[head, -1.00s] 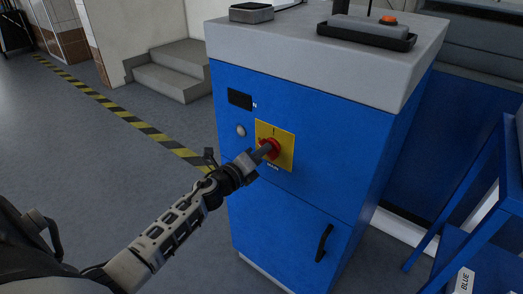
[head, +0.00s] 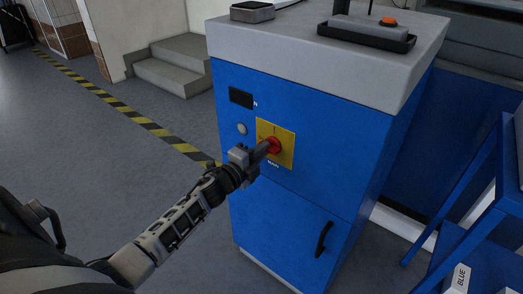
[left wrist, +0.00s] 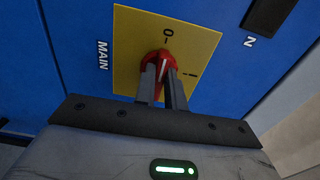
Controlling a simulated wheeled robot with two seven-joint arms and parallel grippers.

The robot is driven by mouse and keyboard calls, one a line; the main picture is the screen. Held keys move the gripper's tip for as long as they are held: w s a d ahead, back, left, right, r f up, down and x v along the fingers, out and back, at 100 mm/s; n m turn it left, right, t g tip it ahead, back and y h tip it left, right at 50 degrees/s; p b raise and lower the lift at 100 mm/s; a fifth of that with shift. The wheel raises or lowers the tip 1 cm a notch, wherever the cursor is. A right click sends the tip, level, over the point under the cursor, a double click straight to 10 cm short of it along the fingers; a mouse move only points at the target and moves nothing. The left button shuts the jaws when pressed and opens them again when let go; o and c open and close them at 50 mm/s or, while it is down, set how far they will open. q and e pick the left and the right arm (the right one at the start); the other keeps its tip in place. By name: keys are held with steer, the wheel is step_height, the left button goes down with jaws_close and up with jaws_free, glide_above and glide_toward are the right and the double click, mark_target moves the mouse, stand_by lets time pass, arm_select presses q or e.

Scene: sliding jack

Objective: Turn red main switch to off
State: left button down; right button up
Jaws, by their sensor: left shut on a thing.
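The red main switch (head: 272,146) sits on a yellow plate (head: 288,150) on the front of a blue cabinet. My left gripper (head: 266,146) reaches it from the left in the head view. In the left wrist view the two grey fingers (left wrist: 162,82) are shut on the red switch (left wrist: 161,60), one on each side of its handle. A pale line on the switch points up towards the 0 mark (left wrist: 167,32). The I mark (left wrist: 190,75) is to the right. The word MAIN is at the left of the plate. My right gripper is not in view.
The blue cabinet (head: 290,210) has a small dark panel (head: 241,97), a round grey button (head: 242,129) and a black handle (head: 324,240). A blue frame (head: 480,200) stands at the right. Open floor with a striped line lies left.

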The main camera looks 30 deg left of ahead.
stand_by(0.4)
arm_select(q)
steer(key=c, duration=1.5)
jaws_free()
steer(key=shift+o, duration=0.2)
steer(key=shift+s, duration=0.1)
steer(key=s+a+b, duration=0.1)
steer(key=s, duration=1.4)
steer(key=shift+s+a, duration=0.15)
steer(key=shift+s, duration=0.25)
steer(key=s+d+f+n+g, duration=0.3)
steer(key=s+d+f+n, duration=0.2)
steer(key=d+n, duration=0.3)
steer(key=s+d+f+n+g+h, duration=0.1)
steer(key=s+d+f+n+g, duration=0.3)
steer(key=d, duration=1)
step_height(320, 180, down, 3)
steer(key=n, duration=0.4)
steer(key=shift+s+f+g, duration=0.2)
steer(key=shift+s+g, duration=0.1)
steer(key=shift+s, duration=0.1)
